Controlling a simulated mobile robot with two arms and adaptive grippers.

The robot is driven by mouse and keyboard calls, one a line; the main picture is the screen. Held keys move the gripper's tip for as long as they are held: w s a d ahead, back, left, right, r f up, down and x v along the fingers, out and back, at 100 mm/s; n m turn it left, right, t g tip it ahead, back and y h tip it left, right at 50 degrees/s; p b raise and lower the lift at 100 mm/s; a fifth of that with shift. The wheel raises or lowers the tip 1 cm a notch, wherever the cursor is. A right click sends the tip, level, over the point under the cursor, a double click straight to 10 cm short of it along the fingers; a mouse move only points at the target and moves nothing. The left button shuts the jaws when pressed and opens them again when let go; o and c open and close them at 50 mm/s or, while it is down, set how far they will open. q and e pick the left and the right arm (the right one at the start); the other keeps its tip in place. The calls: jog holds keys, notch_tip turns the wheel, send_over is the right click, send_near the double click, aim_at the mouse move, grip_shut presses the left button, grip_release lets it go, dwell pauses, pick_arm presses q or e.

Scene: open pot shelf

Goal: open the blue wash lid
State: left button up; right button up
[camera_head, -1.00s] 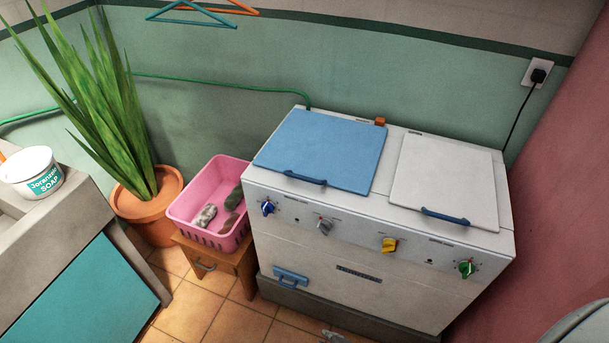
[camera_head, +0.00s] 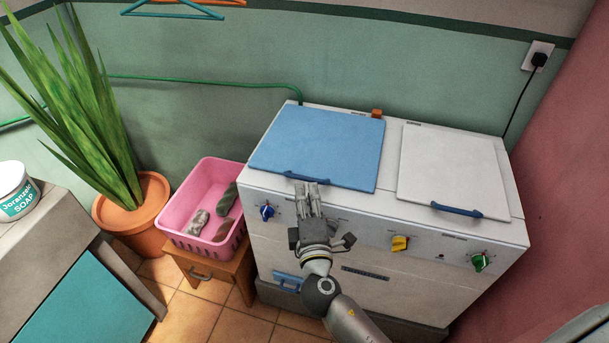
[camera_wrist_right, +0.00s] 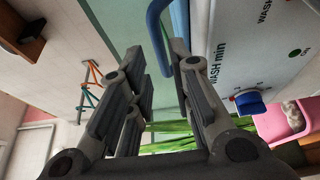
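The blue wash lid (camera_head: 318,148) lies shut on the left half of the top of the white washing machine (camera_head: 350,245). Its dark blue handle (camera_head: 308,178) runs along the front edge. My right gripper (camera_head: 312,190) is in front of the machine, with its fingertips just below and by the handle. In the right wrist view the fingers (camera_wrist_right: 160,70) are spread apart, and the blue handle (camera_wrist_right: 157,30) shows near and between the fingertips. I cannot tell whether they touch it. My left gripper is not in view.
A white lid (camera_head: 455,170) with a blue handle covers the machine's right half. Knobs line the front panel, including a blue one (camera_head: 267,211) and a yellow one (camera_head: 400,243). A pink basket (camera_head: 180,215) on a wooden stool and a potted plant (camera_head: 135,215) stand at left.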

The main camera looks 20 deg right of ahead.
aim_at(305, 181)
jog(key=x, duration=0.6)
jog(key=shift+w+p, duration=0.1)
jog(key=shift+p, duration=0.2)
jog(key=shift+c, duration=0.4)
grip_shut()
